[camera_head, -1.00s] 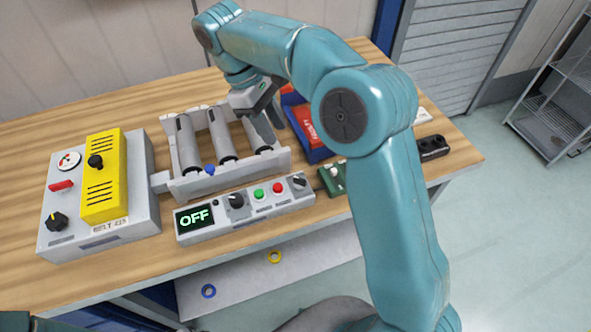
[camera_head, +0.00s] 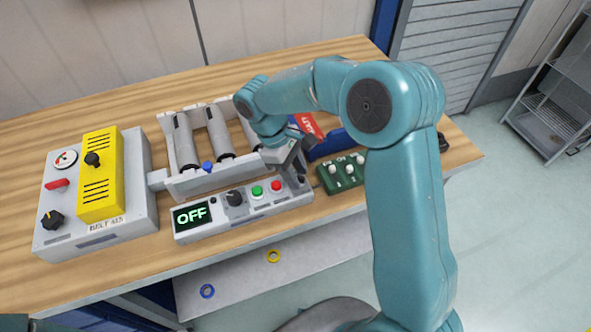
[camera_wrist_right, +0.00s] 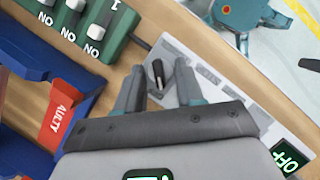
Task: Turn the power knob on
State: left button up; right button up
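The control panel (camera_head: 215,226) is a long grey box at the table's front edge, with a display (camera_head: 190,215) reading OFF. Its right-end dark knob, visible in the head view a second ago, is now mostly covered by my right gripper (camera_head: 299,181). In the right wrist view the knob (camera_wrist_right: 157,74) has a pale pointer line and shows between the two fingers of my right gripper (camera_wrist_right: 158,78). Those fingers are open, with a gap on each side of the knob. I cannot tell whether the tips reach down around it. My left gripper is out of view.
On the panel are another black knob (camera_head: 235,198), a green button (camera_head: 257,192) and a red button (camera_head: 276,186). A green switch box (camera_head: 341,177) sits close on the right. Behind are the rollers (camera_head: 218,135) and a blue bin (camera_head: 330,146). A yellow-covered box (camera_head: 101,190) stands left.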

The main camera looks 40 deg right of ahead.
grip_shut()
jog(key=shift+d+m, duration=0.1)
jog(key=shift+m, duration=0.3)
jog(key=shift+w+m+y, duration=0.1)
jog(key=shift+m+y, duration=0.3)
jog(key=shift+m, duration=0.2)
jog(key=m+y, duration=0.1)
jog(key=m, duration=0.2)
jog(key=shift+d+m+g+p, duration=0.15)
jog(key=shift+m+g+p, duration=0.15)
jog(key=shift+p, duration=0.1)
jog(key=m+y, duration=0.1)
jog(key=m, duration=0.2)
jog(key=m+y, duration=0.1)
jog(key=m, duration=0.2)
jog(key=shift+d+y, duration=0.2)
jog(key=shift+y, duration=0.2)
jog(key=m+t, duration=0.1)
jog(key=m, duration=0.2)
jog(key=m+t+y, duration=0.1)
jog(key=m, duration=0.2)
jog(key=shift+d+r+y+b, duration=0.1)
jog(key=shift+y+b, duration=0.2)
jog(key=shift+m, duration=0.3)
